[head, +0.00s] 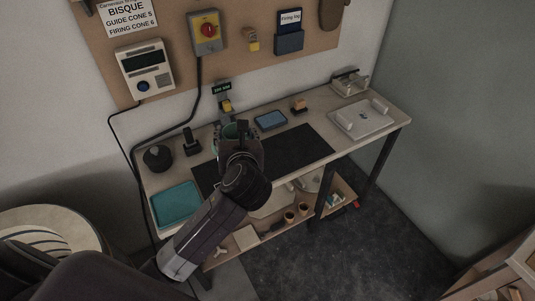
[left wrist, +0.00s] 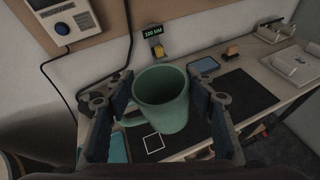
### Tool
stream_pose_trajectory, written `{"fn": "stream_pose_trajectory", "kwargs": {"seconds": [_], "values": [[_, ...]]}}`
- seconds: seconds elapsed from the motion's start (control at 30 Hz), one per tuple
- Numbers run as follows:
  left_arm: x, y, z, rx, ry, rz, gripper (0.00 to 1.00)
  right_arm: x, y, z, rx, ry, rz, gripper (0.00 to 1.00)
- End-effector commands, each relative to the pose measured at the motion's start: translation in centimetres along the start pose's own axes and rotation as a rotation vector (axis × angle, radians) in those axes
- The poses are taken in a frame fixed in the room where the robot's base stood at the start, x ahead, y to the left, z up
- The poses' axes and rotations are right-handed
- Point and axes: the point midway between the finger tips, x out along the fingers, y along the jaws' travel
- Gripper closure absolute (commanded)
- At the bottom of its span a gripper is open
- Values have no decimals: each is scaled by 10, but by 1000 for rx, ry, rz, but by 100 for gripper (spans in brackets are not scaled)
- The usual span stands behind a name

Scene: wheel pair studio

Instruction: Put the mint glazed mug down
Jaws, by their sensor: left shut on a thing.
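The mint glazed mug (left wrist: 160,103) is upright between the fingers of my left gripper (left wrist: 161,112) in the left wrist view, with its open rim facing up and its handle at the lower left. In the head view my left gripper (head: 238,133) is over the workbench and hides most of the mug; only a bit of green shows. The gripper is shut on the mug. The mug is over the dark mat (head: 297,147); I cannot tell whether its base touches it. A white square outline (left wrist: 154,143) shows on the mat just below the mug. My right gripper is not in view.
A teal tray (head: 176,205) lies at the bench's front left, with a dark round pot (head: 157,158) behind it. A blue tray (head: 270,120) and a small scale display (head: 222,89) are behind the mat. A white board (head: 362,119) lies at right. The mat's right part is clear.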

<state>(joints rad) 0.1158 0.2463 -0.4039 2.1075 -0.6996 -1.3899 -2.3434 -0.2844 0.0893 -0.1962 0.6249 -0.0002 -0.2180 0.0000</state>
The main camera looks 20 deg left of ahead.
Motion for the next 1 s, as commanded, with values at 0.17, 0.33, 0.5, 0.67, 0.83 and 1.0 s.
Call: {"fn": "stream_pose_trajectory", "kwargs": {"seconds": [0.17, 0.33, 0.5, 0.67, 0.83, 1.0], "values": [[61, 36, 13, 26, 11, 39, 91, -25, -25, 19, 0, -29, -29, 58], [86, 52, 8, 35, 13, 53, 91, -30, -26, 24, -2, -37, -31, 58], [100, 50, -26, 39, 19, 54, 91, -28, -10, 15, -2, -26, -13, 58], [116, 46, -67, 38, 17, 55, 91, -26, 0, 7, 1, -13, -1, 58], [132, 41, -109, 39, 16, 54, 91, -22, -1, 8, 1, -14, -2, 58], [142, 38, -134, 37, 12, 54, 91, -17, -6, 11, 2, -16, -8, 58]]}}
